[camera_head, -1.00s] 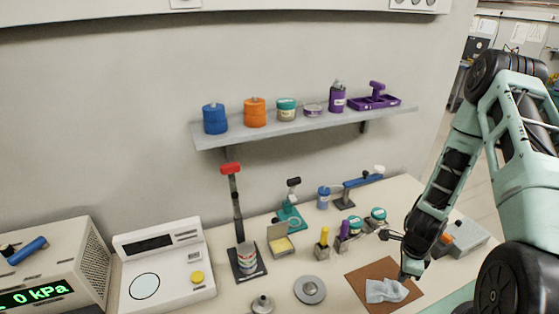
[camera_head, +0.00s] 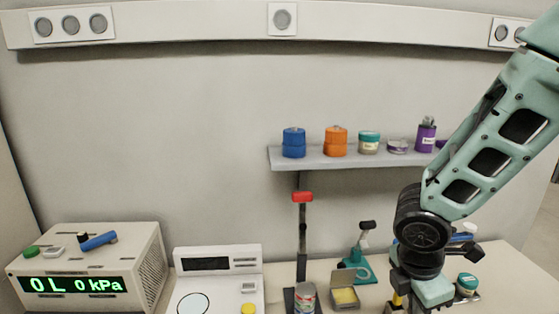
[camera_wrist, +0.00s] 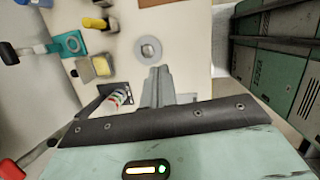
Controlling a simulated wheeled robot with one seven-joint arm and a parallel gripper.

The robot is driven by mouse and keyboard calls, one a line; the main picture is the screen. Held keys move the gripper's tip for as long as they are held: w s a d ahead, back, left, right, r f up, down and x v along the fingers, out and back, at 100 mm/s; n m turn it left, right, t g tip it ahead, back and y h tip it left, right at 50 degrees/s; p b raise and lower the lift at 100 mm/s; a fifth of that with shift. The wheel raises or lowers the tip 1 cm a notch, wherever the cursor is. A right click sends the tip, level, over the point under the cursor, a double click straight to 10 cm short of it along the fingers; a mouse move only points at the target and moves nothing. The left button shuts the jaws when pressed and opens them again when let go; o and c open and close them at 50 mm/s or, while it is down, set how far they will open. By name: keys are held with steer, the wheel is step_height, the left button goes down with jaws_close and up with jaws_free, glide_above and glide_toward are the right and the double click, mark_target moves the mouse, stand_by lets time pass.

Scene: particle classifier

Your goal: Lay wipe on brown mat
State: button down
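The brown mat and the wipe are outside both current views. In the earlier head view the whitish wipe lies on the brown mat at the bench's front right, by my gripper. My gripper (camera_wrist: 158,70) shows in the wrist view with its grey fingers close together, apparently shut, and nothing seen between them. It is over the bench, below the round grey disc (camera_wrist: 148,48) in the picture. In the head view my wrist is at the lower right, and the fingers are out of frame.
A can (camera_head: 305,297) on a stand, a yellow-filled box (camera_head: 345,296) and a teal stand (camera_head: 360,268) are on the bench. A white scale (camera_head: 218,280) and a pressure display box (camera_head: 90,270) stand left. A shelf (camera_head: 330,160) holds jars. Green drawers (camera_wrist: 275,70) are beside the bench.

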steer(key=s+a+r+m+g+y+b, duration=0.1)
steer(key=s+a+r+m+y+b, duration=0.2)
steer(key=s+a+m, duration=0.8)
steer(key=s+a, duration=0.2)
steer(key=s, duration=0.1)
steer(key=shift+a, duration=0.4)
